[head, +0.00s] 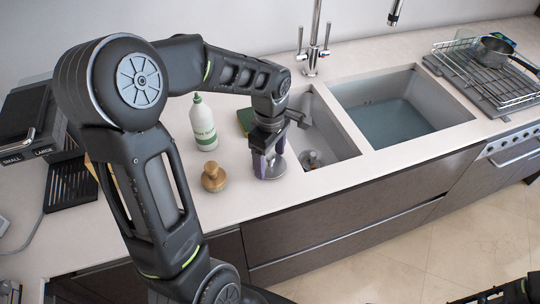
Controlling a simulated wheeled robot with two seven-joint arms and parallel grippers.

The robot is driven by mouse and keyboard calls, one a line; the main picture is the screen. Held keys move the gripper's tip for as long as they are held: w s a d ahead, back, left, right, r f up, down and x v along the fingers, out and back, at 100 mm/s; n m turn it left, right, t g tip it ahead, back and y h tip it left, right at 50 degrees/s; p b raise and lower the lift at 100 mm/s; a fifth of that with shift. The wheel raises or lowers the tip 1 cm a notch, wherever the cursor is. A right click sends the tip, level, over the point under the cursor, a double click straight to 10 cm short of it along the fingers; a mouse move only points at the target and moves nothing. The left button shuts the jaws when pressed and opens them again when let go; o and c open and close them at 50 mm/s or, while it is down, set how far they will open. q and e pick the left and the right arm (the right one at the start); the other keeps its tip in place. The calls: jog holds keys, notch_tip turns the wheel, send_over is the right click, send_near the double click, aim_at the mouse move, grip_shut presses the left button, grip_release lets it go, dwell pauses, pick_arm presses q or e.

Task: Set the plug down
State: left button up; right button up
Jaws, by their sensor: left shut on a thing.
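My left gripper (268,163) points down over the strip of worktop just left of the small sink basin. It is shut on the plug (277,168), a grey, round-looking piece that shows partly between and beside the fingers. The fingers hide much of the plug. The plug is very low, at or just above the worktop (240,190); I cannot tell whether it touches. My right gripper is not clearly in view; only dark parts of mine show at the bottom right edge.
The small basin (330,133) with a drain fitting (311,159) is right of the gripper. The larger basin (400,105) is farther right. A wooden-topped brush (213,177), a white-green bottle (203,124) and a sponge (244,120) stand nearby. A tap (314,45) rises behind.

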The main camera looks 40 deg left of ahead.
aim_at(270, 157)
pick_arm(q)
jog(key=shift+f, duration=0.2)
jog(key=o, duration=1.4)
jog(key=shift+r, duration=0.1)
notch_tip(270, 157, up, 12)
jog(key=shift+r+b, duration=0.15)
jog(key=shift+b, duration=0.35)
